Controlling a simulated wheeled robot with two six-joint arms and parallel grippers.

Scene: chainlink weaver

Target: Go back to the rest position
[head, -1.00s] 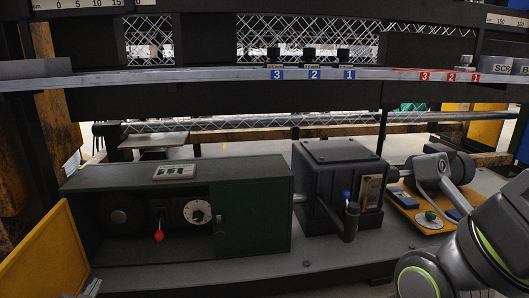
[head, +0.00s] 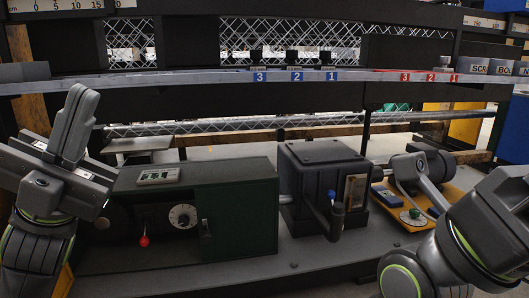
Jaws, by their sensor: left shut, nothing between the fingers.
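My left gripper (head: 84,102) is raised at the left of the head view, with its fingers together, pointing up. Nothing shows between them. It appears in front of the left end of the dark green cabinet (head: 240,205) and hides part of it. My right arm (head: 450,250) comes in from the lower right corner.
The cabinet has a red-knobbed lever (head: 144,241) and a white dial (head: 183,216). A black box machine (head: 320,170) with a crank stands to its right. An orange plate (head: 410,214) with a grey mechanism lies beyond. A numbered shelf rail (head: 200,80) runs above.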

